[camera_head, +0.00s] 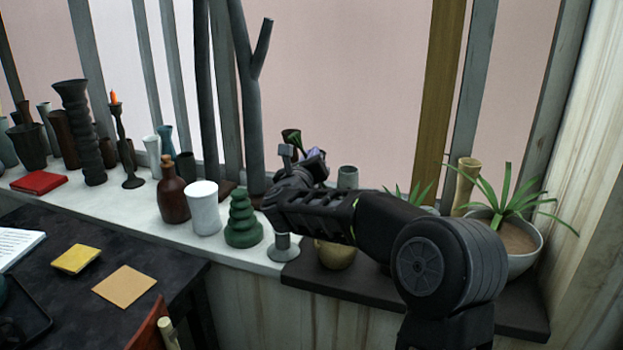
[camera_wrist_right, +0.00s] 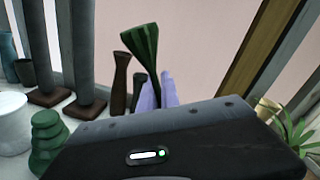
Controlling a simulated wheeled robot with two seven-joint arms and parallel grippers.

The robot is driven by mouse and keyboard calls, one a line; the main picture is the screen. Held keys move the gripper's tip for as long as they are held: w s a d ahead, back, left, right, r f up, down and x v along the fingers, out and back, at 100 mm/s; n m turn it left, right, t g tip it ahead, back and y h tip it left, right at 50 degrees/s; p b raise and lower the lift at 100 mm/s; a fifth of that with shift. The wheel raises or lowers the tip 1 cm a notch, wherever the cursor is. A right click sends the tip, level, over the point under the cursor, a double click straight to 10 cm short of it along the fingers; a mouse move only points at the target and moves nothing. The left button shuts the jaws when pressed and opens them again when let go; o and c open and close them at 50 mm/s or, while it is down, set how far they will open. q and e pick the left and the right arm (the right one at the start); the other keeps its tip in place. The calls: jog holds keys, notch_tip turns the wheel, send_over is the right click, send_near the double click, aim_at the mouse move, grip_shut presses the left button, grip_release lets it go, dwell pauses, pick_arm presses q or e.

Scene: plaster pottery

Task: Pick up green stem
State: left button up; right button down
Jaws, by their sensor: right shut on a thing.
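The green stem (camera_wrist_right: 142,45) is dark green, with a flared, ribbed top that narrows downward. In the right wrist view it rises above my right gripper (camera_wrist_right: 160,92), between its lavender fingers, and its lower part is hidden. In the head view a small part of the green stem (camera_head: 296,138) shows just above my right gripper (camera_head: 315,156), which is at the window ledge and partly hidden by my own arm. My right gripper is shut on the stem. My left gripper is not in view.
On the white ledge (camera_head: 130,218) stand a brown bottle (camera_head: 172,192), a white cup (camera_head: 203,210) and a green tiered vase (camera_head: 242,222) left of my right arm. A gold pot (camera_head: 335,256) is under the arm. A potted plant (camera_head: 522,262) stands at right.

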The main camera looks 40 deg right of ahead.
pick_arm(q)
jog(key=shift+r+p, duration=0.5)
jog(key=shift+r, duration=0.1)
pick_arm(e)
notch_tip(320, 180, up, 9)
jog(key=shift+f, duration=0.15)
